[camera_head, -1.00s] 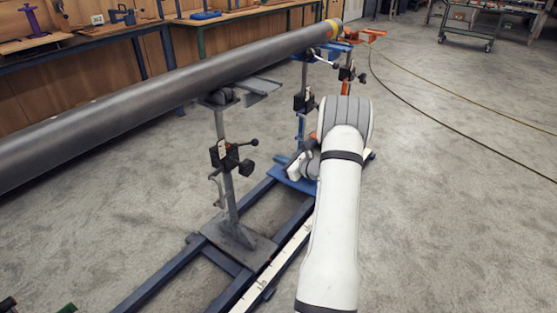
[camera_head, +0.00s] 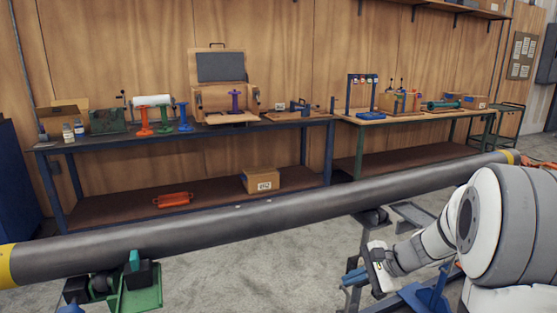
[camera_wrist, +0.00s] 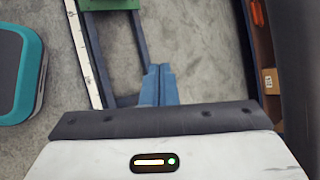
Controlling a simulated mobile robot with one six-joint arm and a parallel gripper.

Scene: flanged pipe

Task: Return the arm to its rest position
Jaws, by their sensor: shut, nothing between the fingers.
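My arm fills the right side of the head view, with a large white and grey joint in front. My gripper (camera_head: 354,276) hangs below and in front of the pipe, pointing left. Its blue fingers (camera_wrist: 160,84) are shut and empty in the wrist view, above the floor and rail frame. The long grey pipe (camera_head: 250,220) with yellow end bands crosses the head view on its stands, apart from the fingers.
A green-topped support (camera_head: 138,290) holds the pipe at the left. A dark-framed workbench (camera_head: 90,145) and a green-framed one (camera_head: 350,150) stand behind it with tools and boxes. A cardboard box (camera_head: 262,180) sits on the lower shelf. Grey floor shows between the supports.

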